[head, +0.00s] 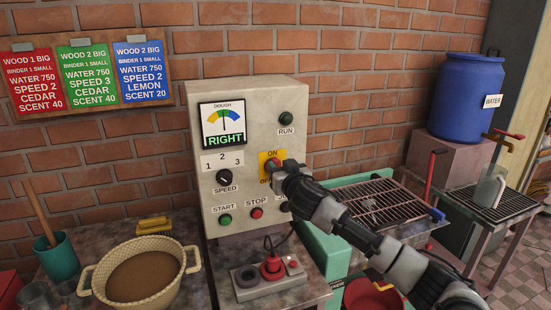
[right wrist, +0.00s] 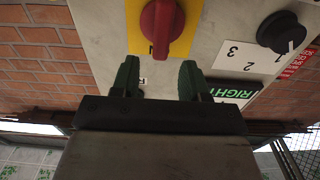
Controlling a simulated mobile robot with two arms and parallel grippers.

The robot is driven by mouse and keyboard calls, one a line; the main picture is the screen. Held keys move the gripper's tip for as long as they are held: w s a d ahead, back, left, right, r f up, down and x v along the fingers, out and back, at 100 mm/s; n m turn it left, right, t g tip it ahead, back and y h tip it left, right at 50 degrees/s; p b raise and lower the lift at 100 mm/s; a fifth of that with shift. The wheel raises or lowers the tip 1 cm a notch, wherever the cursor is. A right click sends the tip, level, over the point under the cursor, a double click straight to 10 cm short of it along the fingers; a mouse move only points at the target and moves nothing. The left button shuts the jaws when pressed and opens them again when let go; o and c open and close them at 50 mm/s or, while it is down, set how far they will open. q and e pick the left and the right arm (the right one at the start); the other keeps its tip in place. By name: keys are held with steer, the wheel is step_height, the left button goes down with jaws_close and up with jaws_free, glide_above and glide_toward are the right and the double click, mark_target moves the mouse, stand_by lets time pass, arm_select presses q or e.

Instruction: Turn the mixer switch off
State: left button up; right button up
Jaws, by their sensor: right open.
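The mixer switch is a red knob on a yellow plate (head: 265,156) with ON above and OFF below, on the front of the control box (head: 240,125). My right gripper (head: 277,172) is open in front of the plate and covers part of the knob and the OFF label. In the right wrist view, which is upside down, the red knob (right wrist: 160,25) stands lengthwise up and down. The two dark green fingers (right wrist: 158,80) are apart, with the knob in line with the gap, beyond their tips. I see no contact. My left gripper is not in view.
The speed knob (head: 224,177), green START button (head: 225,219) and red STOP button (head: 256,212) are close by on the panel. A pot (head: 143,278) stands left, a grill rack (head: 372,202) right.

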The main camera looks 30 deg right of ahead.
mark_target(277, 162)
steer(key=shift+p+x, duration=0.4)
steer(key=shift+x, duration=1.55)
jaws_close()
